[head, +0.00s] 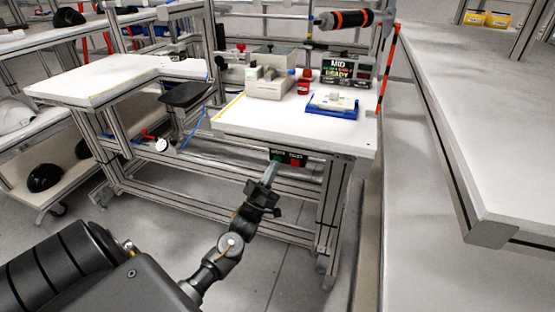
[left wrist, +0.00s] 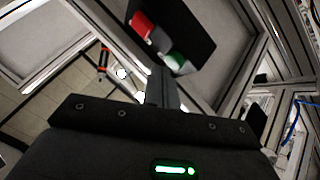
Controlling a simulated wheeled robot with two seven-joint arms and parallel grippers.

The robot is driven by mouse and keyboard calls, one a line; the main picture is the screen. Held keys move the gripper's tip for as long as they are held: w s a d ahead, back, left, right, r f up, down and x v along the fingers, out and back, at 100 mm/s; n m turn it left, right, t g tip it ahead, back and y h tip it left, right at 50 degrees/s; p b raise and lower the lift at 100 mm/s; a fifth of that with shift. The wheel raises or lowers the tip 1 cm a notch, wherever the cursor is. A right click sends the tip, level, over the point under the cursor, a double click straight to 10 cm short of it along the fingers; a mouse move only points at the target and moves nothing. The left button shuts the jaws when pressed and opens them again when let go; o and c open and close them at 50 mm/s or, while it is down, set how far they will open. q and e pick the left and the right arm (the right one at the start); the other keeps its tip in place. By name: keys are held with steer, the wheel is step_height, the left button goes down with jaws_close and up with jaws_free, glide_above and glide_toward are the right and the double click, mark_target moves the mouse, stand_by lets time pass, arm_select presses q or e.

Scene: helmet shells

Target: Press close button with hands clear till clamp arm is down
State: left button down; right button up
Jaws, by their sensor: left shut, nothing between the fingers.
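The button panel (head: 290,157) is a small dark box under the front edge of the white worktable, with a green button at its left and a red button (head: 296,162) at its right. In the left wrist view the red button (left wrist: 141,23) and the green button (left wrist: 175,61) stand on the black panel. My left gripper (head: 270,173) is shut and empty, its tips just below and in front of the green end; touching or apart, I cannot tell. It also shows in the left wrist view (left wrist: 162,88). I cannot make out the clamp arm's position. My right gripper is out of view.
The worktable (head: 240,125) carries a beige fixture (head: 268,83), a blue-based white fixture (head: 332,104), a red container (head: 304,85) and a display reading READY (head: 347,70). An orange-banded tool (head: 343,19) hangs above. A grey counter (head: 490,150) stands at right.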

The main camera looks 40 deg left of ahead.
arm_select(q)
steer(key=shift+s+d, duration=0.1)
steer(key=shift+s, duration=0.25)
steer(key=s, duration=0.1)
steer(key=s+d+p, duration=0.1)
steer(key=s, duration=0.1)
steer(key=s+p, duration=0.1)
steer(key=shift+s+d, duration=0.35)
stand_by(0.7)
